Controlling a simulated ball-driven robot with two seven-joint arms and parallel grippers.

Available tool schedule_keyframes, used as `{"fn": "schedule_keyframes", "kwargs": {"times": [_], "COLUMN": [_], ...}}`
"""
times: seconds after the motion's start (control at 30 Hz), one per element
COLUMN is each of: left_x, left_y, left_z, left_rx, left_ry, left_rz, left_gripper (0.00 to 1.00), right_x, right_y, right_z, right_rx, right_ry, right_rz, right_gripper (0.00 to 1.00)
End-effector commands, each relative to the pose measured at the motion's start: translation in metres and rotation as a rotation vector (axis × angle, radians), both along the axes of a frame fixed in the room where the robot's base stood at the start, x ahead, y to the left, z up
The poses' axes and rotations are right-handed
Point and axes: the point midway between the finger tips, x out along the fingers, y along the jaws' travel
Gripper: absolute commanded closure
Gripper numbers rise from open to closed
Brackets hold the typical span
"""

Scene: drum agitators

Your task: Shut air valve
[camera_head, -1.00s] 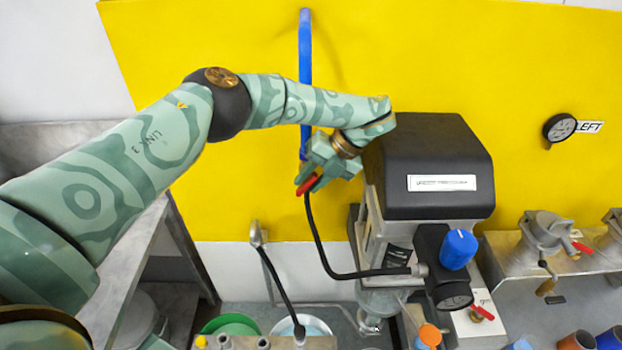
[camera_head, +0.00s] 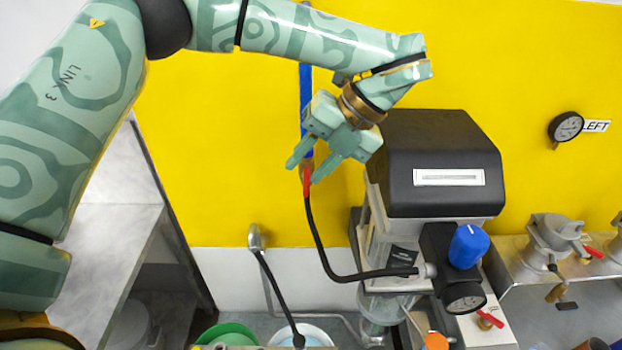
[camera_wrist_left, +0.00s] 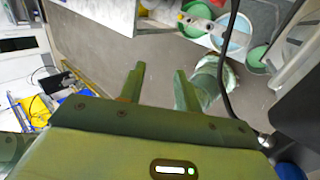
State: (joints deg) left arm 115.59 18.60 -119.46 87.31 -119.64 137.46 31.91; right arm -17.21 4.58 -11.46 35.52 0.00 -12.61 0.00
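The air valve's red handle (camera_head: 306,182) is at the lower end of the blue vertical pipe (camera_head: 306,92), in front of the yellow wall panel. It points straight down, in line with the pipe and the black hose (camera_head: 316,236). My left gripper (camera_head: 304,172) is open, with its fingers apart and pointing down. In the head view its fingertips flank the top of the handle; I cannot tell if they touch it. The open fingers also show in the left wrist view (camera_wrist_left: 158,82) with nothing between them. The gripper hides part of the valve body. My right gripper is not in view.
A black-topped machine (camera_head: 432,165) with a blue knob (camera_head: 468,246) and a gauge (camera_head: 464,298) stands just right of the valve. The hose runs down to it. A metal bench (camera_head: 105,205) is at the left. A green bucket (camera_head: 228,334) is below.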

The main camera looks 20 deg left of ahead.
Motion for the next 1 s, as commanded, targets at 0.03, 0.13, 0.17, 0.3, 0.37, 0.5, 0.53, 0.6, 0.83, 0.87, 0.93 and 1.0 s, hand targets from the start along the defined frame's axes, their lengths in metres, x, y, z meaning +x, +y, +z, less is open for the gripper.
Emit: {"fn": "schedule_keyframes", "kwargs": {"times": [0.03, 0.13, 0.17, 0.3, 0.37, 0.5, 0.53, 0.6, 0.83, 0.87, 0.93, 1.0], "left_x": [-0.009, -0.024, -0.028, -0.038, -0.040, -0.041, -0.041, -0.040, -0.039, -0.039, -0.038, -0.035], "left_y": [-0.004, -0.011, -0.013, -0.018, -0.019, -0.019, -0.019, -0.019, -0.021, -0.022, -0.026, -0.031], "left_z": [0.002, 0.010, 0.012, 0.018, 0.019, 0.020, 0.020, 0.020, 0.010, 0.008, 0.003, -0.001], "left_rx": [0.000, 0.000, 0.000, -0.001, -0.001, -0.001, -0.001, -0.001, 0.001, 0.001, -0.002, -0.009], "left_ry": [-0.002, -0.002, -0.002, -0.001, -0.001, 0.000, 0.000, 0.000, -0.012, -0.016, -0.028, -0.046], "left_rz": [-0.003, -0.003, -0.001, -0.001, -0.001, 0.000, 0.000, 0.000, -0.005, -0.009, -0.015, -0.020], "left_gripper": [0.66, 0.66, 0.66, 0.66, 0.66, 0.66, 0.66, 0.66, 0.66, 0.66, 0.66, 0.66], "right_x": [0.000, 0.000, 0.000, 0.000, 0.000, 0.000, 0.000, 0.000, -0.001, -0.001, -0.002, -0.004], "right_y": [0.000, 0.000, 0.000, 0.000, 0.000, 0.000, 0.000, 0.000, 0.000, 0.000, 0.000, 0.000], "right_z": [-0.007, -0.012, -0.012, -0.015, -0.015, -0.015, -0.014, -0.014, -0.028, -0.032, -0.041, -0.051], "right_rx": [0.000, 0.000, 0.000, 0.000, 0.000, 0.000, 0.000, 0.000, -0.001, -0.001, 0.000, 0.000], "right_ry": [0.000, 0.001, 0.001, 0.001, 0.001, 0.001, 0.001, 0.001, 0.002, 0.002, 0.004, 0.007], "right_rz": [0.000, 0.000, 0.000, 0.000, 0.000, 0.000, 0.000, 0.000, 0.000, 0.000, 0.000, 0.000], "right_gripper": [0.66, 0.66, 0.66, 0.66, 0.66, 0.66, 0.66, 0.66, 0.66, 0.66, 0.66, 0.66]}}
